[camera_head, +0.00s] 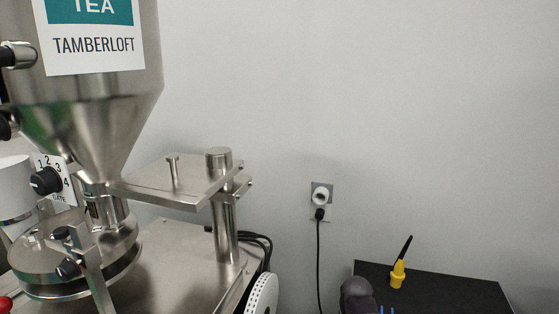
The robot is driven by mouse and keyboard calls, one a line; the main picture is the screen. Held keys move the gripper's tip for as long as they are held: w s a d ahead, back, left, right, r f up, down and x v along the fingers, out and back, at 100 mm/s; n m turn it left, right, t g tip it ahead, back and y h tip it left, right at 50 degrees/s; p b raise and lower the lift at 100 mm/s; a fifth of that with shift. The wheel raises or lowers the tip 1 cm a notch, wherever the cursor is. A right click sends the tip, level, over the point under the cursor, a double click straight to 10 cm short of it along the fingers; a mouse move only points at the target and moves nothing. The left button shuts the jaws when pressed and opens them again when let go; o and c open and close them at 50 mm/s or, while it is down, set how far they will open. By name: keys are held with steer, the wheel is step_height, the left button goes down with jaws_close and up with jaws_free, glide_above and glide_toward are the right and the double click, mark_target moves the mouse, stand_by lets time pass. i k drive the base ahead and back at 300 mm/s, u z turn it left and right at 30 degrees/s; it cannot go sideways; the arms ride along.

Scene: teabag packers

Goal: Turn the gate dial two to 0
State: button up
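A black gate dial (45,181) sits on a white plate (62,193) at the far left, under the steel hopper. The plate carries the numbers 1, 2, 3 and 4 around the knob and a small label reading GATE. I see no 0 on the visible part, and the knob's exact setting is too small to tell. I cannot tell whether this is dial two; no second gate dial shows.
The hopper (112,118) and a steel post with a flat arm (180,184) stand around the dial. A round steel turntable (75,262) lies below. A black table (455,291) with a yellow-and-black tool (398,273) is at right. The wall between is bare except an outlet (321,197).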

mark_target(47, 183)
steer(key=u, duration=0.6)
steer(key=k, duration=0.85)
steer(key=u, duration=0.85)
